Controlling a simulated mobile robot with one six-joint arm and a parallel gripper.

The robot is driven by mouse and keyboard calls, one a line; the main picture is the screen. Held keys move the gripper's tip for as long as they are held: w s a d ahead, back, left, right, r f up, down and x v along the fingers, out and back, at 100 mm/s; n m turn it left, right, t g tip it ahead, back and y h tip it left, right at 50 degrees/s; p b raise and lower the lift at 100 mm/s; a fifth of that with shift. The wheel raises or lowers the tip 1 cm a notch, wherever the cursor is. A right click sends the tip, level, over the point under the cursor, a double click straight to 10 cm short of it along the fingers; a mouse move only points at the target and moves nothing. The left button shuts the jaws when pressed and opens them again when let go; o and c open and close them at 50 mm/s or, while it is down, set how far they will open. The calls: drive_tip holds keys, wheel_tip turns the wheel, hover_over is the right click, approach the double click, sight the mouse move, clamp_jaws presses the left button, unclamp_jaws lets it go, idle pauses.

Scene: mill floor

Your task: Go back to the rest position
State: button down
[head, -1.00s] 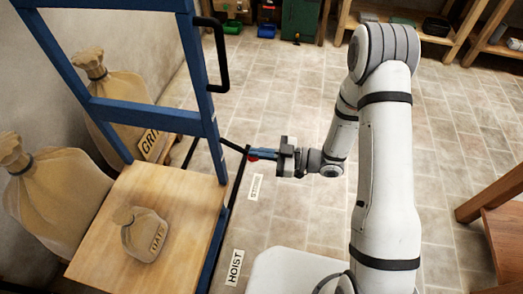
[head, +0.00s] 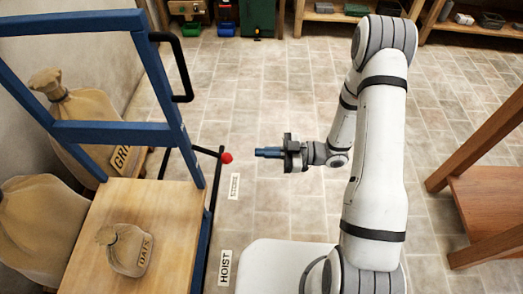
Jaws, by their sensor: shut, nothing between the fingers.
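My gripper (head: 262,152) is shut and empty, with its blue fingers pointing left over the tiled floor. It is to the right of a red ball knob (head: 227,158) on the end of a black lever (head: 200,150). A clear gap shows between the fingertips and the knob. The lever is at the side of a blue-framed hoist (head: 205,125) with a wooden platform (head: 170,205). A small sack labelled OATS (head: 125,250) sits on the platform.
Large sacks (head: 35,225) stand left of the platform, one labelled GRIT (head: 95,115). Floor labels HOIST (head: 224,268) and another (head: 234,186) lie beside the hoist. A wooden table (head: 490,205) stands at the right and shelves (head: 320,15) at the back. The middle floor is clear.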

idle(0.3)
drive_tip(key=w+d+r+m+t+h+p, duration=0.5)
drive_tip(key=w+r+t+h, duration=0.3)
drive_tip(key=w+r, duration=0.3)
drive_tip(key=w+d+r+m+t+h+p, duration=0.2)
drive_tip(key=d+r+m+h+p, duration=0.35)
drive_tip(key=d+r+h, duration=0.45)
drive_tip(key=s+d+r+m+g+h+p, duration=0.2)
drive_tip(key=s+d+r+m+p, duration=0.3)
drive_tip(key=s+r, duration=0.45)
drive_tip(key=s+r+m+g+y+p, duration=0.1)
drive_tip(key=s+r+m+g, duration=0.1)
drive_tip(key=s+r, duration=0.2)
drive_tip(key=s+a+r+m+g+p, duration=0.1)
drive_tip(key=s+r+m, duration=0.2)
drive_tip(key=s, duration=0.7)
drive_tip(key=shift+s+a+r+g+y, duration=0.15)
drive_tip(key=shift+s+r+g+y, duration=0.1)
drive_tip(key=shift+r+g+y, duration=0.25)
